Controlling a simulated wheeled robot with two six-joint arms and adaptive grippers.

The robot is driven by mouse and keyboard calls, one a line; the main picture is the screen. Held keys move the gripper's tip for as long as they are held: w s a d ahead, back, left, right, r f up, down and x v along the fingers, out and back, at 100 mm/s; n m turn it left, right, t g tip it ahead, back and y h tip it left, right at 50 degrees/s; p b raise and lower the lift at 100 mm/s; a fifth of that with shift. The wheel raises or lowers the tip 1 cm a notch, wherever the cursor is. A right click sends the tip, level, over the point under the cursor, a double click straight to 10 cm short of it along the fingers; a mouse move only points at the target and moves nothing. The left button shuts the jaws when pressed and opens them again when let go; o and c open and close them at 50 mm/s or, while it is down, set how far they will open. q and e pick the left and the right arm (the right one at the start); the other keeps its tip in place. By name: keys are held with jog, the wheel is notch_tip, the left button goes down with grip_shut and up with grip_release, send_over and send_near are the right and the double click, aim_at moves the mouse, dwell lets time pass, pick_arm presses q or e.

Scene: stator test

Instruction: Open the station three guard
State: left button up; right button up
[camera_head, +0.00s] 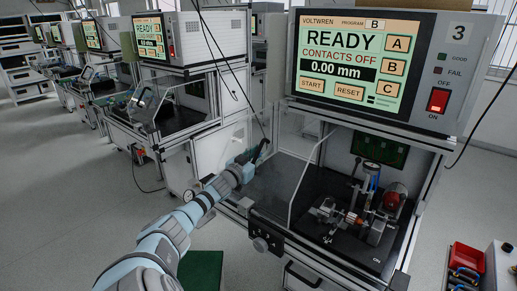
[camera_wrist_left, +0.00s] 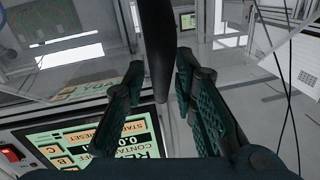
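Station three (camera_head: 459,32) stands at the right in the head view, with its number on the screen housing. Its clear guard panel (camera_head: 303,180) with pale edges shows at the left of the work space; how far it stands open is hard to tell. My left gripper (camera_head: 260,150) is at the panel's upper left side. In the left wrist view a dark round bar (camera_wrist_left: 158,50), perhaps the guard's handle, lies between the two fingers of my left gripper (camera_wrist_left: 160,80). Narrow gaps show beside the bar, so the fingers look open around it. My right gripper is not in view.
Station three's screen (camera_head: 350,55) reads READY, CONTACTS OFF, 0.00 mm. A test fixture (camera_head: 350,215) stands on its dark bed. A red bin (camera_head: 466,262) is at the lower right.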

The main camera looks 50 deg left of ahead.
pick_arm(q)
jog(key=shift+d, duration=0.1)
notch_tip(320, 180, up, 10)
jog(key=shift+r, duration=0.1)
dwell(0.3)
dwell(0.4)
